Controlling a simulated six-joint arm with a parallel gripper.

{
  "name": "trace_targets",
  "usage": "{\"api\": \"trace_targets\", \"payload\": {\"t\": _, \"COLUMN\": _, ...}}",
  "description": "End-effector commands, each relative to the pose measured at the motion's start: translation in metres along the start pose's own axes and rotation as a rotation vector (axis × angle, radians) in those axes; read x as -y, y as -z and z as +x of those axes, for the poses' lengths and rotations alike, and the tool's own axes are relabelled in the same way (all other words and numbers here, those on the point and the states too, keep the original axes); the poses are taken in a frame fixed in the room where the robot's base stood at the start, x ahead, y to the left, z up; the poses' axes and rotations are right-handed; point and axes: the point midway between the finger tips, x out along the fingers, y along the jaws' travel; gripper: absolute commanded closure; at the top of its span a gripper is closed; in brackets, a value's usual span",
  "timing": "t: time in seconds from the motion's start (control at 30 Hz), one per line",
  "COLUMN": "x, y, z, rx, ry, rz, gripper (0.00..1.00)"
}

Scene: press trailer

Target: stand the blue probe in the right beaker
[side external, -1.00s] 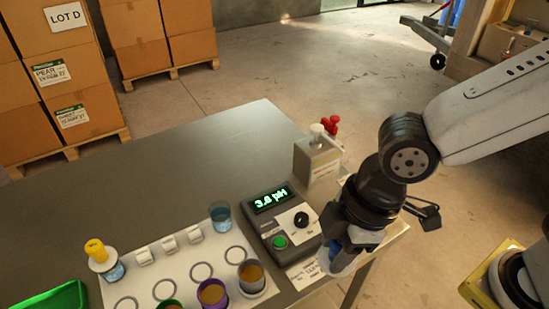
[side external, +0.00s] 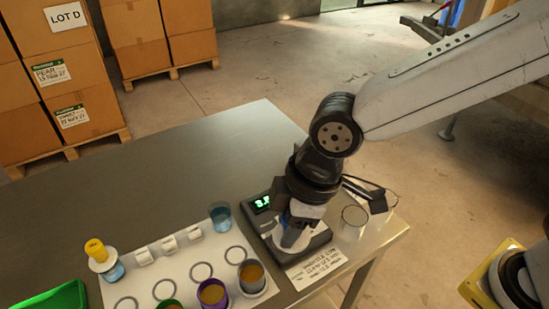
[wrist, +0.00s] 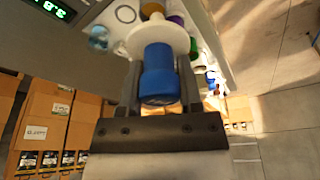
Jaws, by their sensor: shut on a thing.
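My gripper (side external: 296,230) is above the pH meter in the side view, pointing down. In the wrist view my gripper (wrist: 161,70) is shut on the blue probe (wrist: 160,82), whose white collar (wrist: 150,33) lies past the fingertips. The probe's lower end is hidden behind the collar. The right beaker (side external: 220,216), holding blue-green liquid, stands at the mat's back right corner, left of my gripper. It also shows in the wrist view (wrist: 97,38). A yellow-topped probe (side external: 97,250) stands in the left beaker (side external: 113,272).
The pH meter (side external: 262,203) is partly covered by my arm. Cups of brown liquid, including a grey one (side external: 251,277), stand along the mat's front. Small white blocks (side external: 168,243) lie between the beakers. A green tray (side external: 60,297) is at lower left. The table's back is clear.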

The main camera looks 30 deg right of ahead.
Motion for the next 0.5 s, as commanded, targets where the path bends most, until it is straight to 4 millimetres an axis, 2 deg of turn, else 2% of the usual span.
{"api": "trace_targets", "payload": {"t": 0.2, "x": -0.034, "y": 0.036, "z": 0.016, "rx": 0.001, "ry": -0.018, "rz": 0.065, "gripper": 1.00}}
{"api": "trace_targets", "payload": {"t": 0.5, "x": -0.082, "y": 0.076, "z": 0.042, "rx": -0.001, "ry": -0.043, "rz": 0.152, "gripper": 1.00}}
